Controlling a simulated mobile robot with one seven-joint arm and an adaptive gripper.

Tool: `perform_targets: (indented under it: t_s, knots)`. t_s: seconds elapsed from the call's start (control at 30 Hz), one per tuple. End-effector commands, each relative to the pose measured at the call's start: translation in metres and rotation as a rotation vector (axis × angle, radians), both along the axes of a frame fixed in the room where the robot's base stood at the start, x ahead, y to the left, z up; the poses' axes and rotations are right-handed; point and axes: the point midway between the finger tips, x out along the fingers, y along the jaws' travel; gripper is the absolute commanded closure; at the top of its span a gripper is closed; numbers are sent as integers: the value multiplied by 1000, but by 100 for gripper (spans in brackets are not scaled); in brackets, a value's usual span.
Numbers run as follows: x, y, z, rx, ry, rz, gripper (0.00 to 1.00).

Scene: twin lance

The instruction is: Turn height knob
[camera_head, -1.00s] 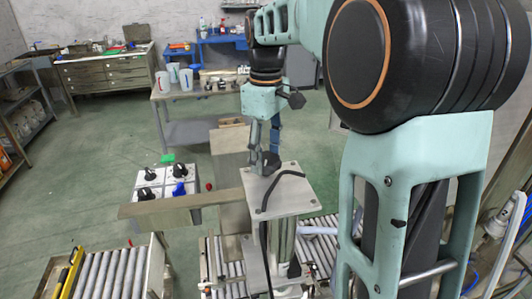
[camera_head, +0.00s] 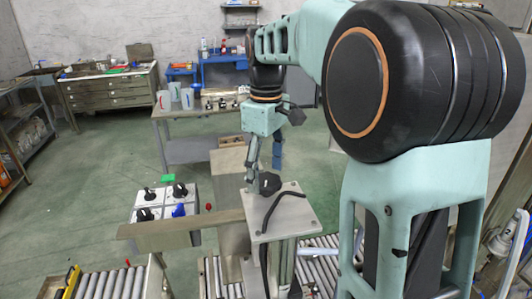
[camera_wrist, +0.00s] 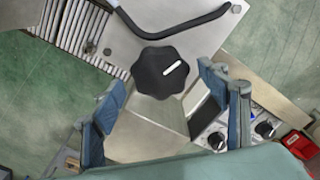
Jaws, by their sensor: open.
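The height knob is a black lobed knob (camera_head: 269,183) with a white pointer line, on a light metal plate (camera_head: 297,211). The wrist view shows the knob (camera_wrist: 157,73) from above, its white line slanting up to the right. My gripper (camera_head: 264,176) points down at the knob from above. In the wrist view my open gripper (camera_wrist: 161,82) has one blue-grey finger on each side of the knob, with visible gaps. Whether the fingertips are down at the knob's height is unclear.
A black bent handle (camera_head: 284,205) lies across the plate close to the knob. A control box (camera_head: 162,202) with several black knobs and a blue one stands to the left. A flat beam (camera_head: 180,228) and roller conveyors (camera_head: 110,284) are in front.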

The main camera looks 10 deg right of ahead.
Motion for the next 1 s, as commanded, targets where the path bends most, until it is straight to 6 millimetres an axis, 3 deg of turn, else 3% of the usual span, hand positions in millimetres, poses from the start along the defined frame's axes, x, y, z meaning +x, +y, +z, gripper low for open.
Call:
perform_targets:
  t_s: [0.3,0.5,0.7,1.0]
  knots:
    - [1,0,64,0,-4,1,32]
    - [1,1,94,1,-4,1,32]
    - [0,0,108,0,-1,1,32]
    - [0,0,110,0,0,1,32]
